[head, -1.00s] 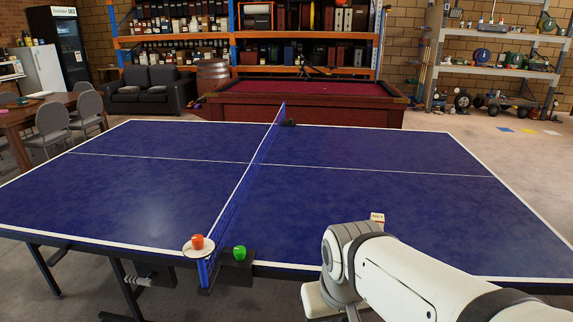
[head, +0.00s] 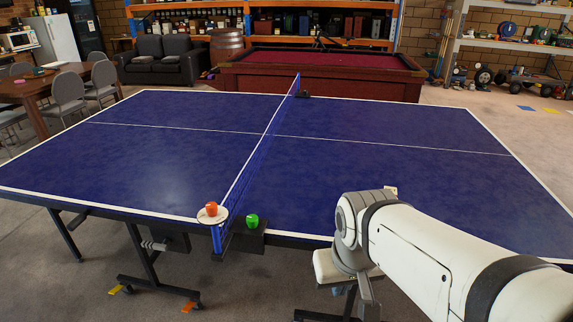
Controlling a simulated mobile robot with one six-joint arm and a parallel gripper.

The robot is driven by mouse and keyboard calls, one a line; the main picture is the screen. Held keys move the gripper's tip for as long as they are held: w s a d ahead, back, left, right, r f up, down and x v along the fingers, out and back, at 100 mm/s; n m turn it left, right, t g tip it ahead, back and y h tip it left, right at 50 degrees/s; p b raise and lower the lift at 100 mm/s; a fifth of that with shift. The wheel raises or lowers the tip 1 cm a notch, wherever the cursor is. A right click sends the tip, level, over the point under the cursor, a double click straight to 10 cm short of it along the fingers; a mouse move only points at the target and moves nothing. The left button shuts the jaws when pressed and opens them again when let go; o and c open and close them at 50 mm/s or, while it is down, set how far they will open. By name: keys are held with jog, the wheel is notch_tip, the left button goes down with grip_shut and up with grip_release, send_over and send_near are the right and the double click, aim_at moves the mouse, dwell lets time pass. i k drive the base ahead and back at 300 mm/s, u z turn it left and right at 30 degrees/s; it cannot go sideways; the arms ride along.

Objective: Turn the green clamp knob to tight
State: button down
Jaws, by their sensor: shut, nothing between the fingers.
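The green clamp knob (head: 252,221) sits on a dark clamp bracket (head: 247,240) at the near end of the table tennis net (head: 257,160), just right of the net post. Which way the knob is turned is too small to tell. A red-orange knob-like thing (head: 211,209) stands on a white round disc (head: 207,218) just left of the post. My arm comes in from the lower right and bends at a joint near the table's near edge, right of the green knob and apart from it. The fingers of my gripper do not show.
The blue table (head: 390,180) fills the middle, with its near edge close to me. A pool table (head: 330,78) stands behind. Chairs (head: 62,92) and a sofa (head: 165,62) are at the left.

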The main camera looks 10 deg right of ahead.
aim_at(252, 220)
jog(key=z, duration=0.05)
jog(key=k, duration=0.6)
jog(key=u, duration=0.65)
jog(key=i, duration=1.7)
jog(key=z, duration=0.6)
